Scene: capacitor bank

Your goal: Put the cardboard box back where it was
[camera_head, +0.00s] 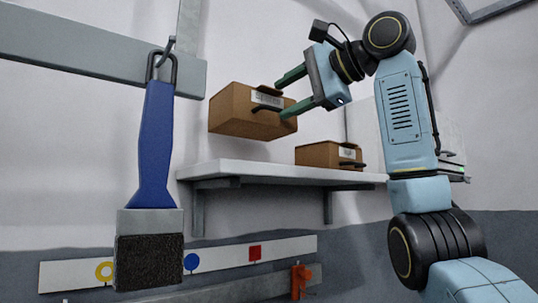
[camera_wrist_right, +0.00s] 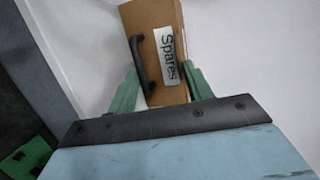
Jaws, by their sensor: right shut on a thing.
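A brown cardboard box (camera_head: 228,109) with a white label and a dark handle is in the air above the left part of the white shelf (camera_head: 235,170). My right gripper (camera_head: 281,99) reaches it from the right, its green fingers shut on the box. In the right wrist view the box (camera_wrist_right: 165,88) sits between the fingers, its label reading "Spares". A gap shows between the box and the shelf. A second, similar box (camera_head: 318,155) stands on the shelf further right. My left gripper is not in view.
A blue-handled brush (camera_head: 155,140) hangs from a hook on a grey rail (camera_head: 80,50) in the left foreground. Below the shelf, a white strip (camera_head: 222,257) carries coloured markers, with an orange object (camera_head: 301,279) near its right end. The shelf's left part looks bare.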

